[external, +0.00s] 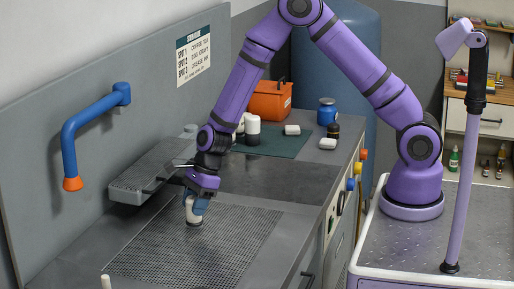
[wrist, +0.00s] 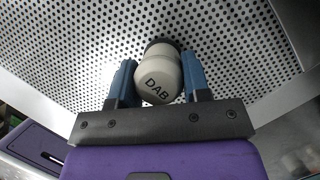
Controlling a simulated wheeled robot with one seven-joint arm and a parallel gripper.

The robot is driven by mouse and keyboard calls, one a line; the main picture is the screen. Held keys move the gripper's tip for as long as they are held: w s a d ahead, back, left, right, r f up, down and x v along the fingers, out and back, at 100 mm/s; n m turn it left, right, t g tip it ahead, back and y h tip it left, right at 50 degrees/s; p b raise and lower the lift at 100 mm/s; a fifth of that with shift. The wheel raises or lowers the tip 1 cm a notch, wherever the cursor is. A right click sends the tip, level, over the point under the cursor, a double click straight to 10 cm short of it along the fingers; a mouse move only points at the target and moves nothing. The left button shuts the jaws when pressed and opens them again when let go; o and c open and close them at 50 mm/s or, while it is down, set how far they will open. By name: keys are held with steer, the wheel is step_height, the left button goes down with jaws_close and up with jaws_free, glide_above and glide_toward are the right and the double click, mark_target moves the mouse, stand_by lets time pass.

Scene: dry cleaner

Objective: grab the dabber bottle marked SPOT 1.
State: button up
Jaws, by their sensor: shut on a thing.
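A pale bottle (wrist: 157,80) with "DAB" lettered on its rounded end and a dark far end is between the blue fingers of my gripper (wrist: 155,85) in the wrist view. The fingers are shut on its sides. No SPOT marking on it can be read. In the external view my gripper (external: 194,204) points down over the perforated panel, with the white bottle (external: 194,216) low between its fingers. I cannot tell whether the bottle's dark end touches the panel. Two white bottles (external: 252,130) stand on the green mat further back; their labels are unreadable.
The perforated panel (external: 245,225) is otherwise clear. A blue pipe arm (external: 72,140) and a grey ledge (external: 140,186) are at left. An orange box (external: 270,102), blue jar (external: 326,112) and dark bottle (external: 333,130) stand behind. A sign (external: 194,56) lists SPOT numbers.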

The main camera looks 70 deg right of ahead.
steer(key=shift+r, duration=0.15)
steer(key=shift+r, duration=1.25)
steer(key=s+d+r, duration=0.2)
steer(key=s, duration=1.3)
steer(key=shift+s+d, duration=0.2)
steer(key=shift+s, duration=0.15)
steer(key=shift+r, duration=0.1)
